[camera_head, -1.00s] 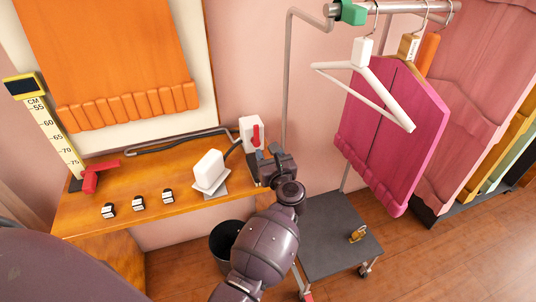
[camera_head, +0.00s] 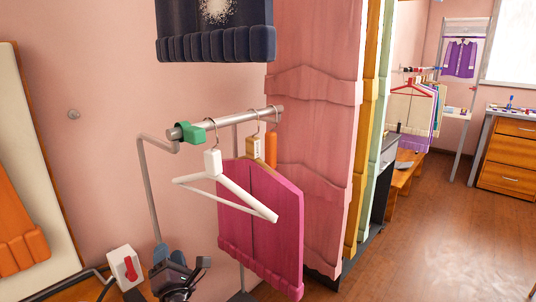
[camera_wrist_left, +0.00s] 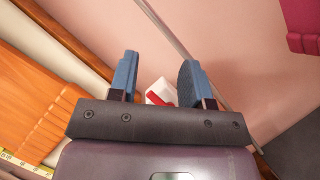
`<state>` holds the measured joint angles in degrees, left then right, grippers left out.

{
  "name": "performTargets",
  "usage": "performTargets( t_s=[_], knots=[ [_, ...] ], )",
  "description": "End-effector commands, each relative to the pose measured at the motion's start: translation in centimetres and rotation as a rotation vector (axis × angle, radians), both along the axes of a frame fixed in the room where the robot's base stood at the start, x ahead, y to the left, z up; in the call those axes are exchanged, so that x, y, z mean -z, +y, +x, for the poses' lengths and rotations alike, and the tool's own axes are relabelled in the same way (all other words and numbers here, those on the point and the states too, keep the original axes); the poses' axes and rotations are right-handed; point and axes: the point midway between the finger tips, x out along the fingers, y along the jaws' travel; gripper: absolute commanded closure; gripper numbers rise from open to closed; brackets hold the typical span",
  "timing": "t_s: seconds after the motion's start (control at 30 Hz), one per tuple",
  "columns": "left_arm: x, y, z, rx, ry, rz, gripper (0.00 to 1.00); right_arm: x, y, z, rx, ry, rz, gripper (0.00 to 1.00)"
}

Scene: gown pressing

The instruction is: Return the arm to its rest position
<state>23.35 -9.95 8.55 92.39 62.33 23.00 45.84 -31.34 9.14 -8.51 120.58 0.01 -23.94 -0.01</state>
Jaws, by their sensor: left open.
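My left gripper (camera_head: 172,262) is at the bottom left of the head view, with its blue fingertips pointing up. In the left wrist view its two blue fingers (camera_wrist_left: 158,80) stand apart with nothing between them that they touch. A white device with a red part (camera_wrist_left: 161,92) shows beyond the gap between the fingers. The same white and red device (camera_head: 126,267) stands just left of the gripper in the head view. Most of my left arm is out of the head view. My right gripper is in neither view.
A rail with a green clamp (camera_head: 190,133) holds a white hanger (camera_head: 228,188) and a magenta gown (camera_head: 260,225), right of the gripper. An orange gown (camera_head: 18,235) hangs at the far left. Tall pink panels (camera_head: 312,130) stand behind. The wooden floor (camera_head: 450,225) at the right is open.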

Motion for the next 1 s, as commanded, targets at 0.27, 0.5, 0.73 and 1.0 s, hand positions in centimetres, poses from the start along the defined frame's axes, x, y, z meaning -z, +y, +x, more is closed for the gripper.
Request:
performTargets(
  t_s=[0.27, 0.5, 0.73, 1.0],
  knots=[
    [0.5, -3.3, -4.4, 0.103, 0.288, 1.003, 0.55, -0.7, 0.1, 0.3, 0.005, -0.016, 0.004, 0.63],
    [6.8, -2.7, -12.2, 0.202, 0.567, 1.717, 0.55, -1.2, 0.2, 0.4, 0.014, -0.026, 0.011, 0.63],
    [11.9, -0.4, -21.3, 0.334, 0.769, 2.090, 0.55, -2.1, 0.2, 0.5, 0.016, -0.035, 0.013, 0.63],
    [15.8, 1.6, -31.7, 0.497, 0.896, 2.195, 0.55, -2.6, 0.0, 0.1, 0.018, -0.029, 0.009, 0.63]
  ],
)
